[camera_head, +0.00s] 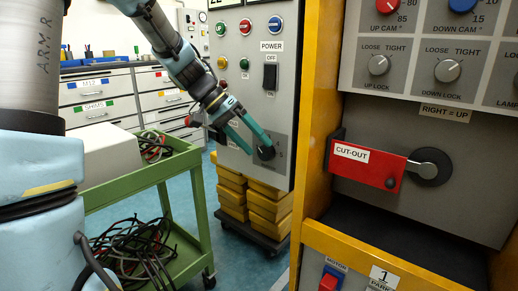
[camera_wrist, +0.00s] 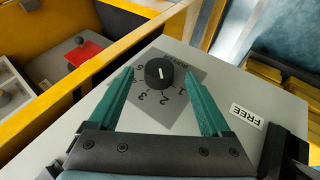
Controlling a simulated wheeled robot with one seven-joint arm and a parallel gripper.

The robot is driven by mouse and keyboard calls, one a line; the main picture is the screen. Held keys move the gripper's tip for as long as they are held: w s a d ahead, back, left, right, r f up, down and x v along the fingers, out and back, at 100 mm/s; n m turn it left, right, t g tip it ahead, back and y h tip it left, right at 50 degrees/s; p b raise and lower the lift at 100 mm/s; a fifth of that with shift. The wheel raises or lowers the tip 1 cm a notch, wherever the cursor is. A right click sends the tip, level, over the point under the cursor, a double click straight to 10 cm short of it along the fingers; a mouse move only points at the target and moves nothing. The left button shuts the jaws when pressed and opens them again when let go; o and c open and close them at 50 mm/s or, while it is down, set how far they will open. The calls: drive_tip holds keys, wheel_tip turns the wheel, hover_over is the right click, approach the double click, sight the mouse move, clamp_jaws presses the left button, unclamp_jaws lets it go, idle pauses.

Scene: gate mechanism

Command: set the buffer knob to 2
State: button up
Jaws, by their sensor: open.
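The buffer knob (camera_wrist: 159,73) is round and black with a short white mark. It sits on a dark grey plate (camera_wrist: 185,118) with the numbers 1 to 5 and an upside-down label. The mark runs roughly up and down in the wrist view; I cannot tell for sure which number it points at. My gripper (camera_wrist: 159,77) is open, with one teal finger on each side of the knob and visible gaps between. In the head view my gripper (camera_head: 259,147) is at the knob (camera_head: 266,153), low on the grey control box; contact is unclear there.
The control box carries a black POWER switch (camera_head: 270,77) and coloured buttons above. A yellow frame post (camera_head: 316,100) stands close on the right, with a red CUT-OUT handle (camera_head: 372,166) beyond. A green cart (camera_head: 180,160) with cables stands at left.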

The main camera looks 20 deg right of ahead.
drive_tip(key=v, duration=0.8)
drive_tip(key=shift+a, duration=0.15)
drive_tip(key=s+a+f+n+t+y, duration=0.25)
drive_tip(key=a+f, duration=0.25)
drive_tip(key=a, duration=0.3)
drive_tip(key=s+a+f+n+t+y, duration=0.1)
drive_tip(key=s+a+f+n+y, duration=0.15)
drive_tip(key=a+f+n, duration=0.4)
drive_tip(key=s+a+f+n+t+y, duration=0.15)
drive_tip(key=s+a+f, duration=0.25)
drive_tip(key=a, duration=0.6)
wheel_tip(320, 180, up, 13)
drive_tip(key=p, duration=1.3)
drive_tip(key=shift+w+d+y, duration=0.15)
drive_tip(key=shift+w+y, duration=0.2)
drive_tip(key=shift+w, duration=0.05)
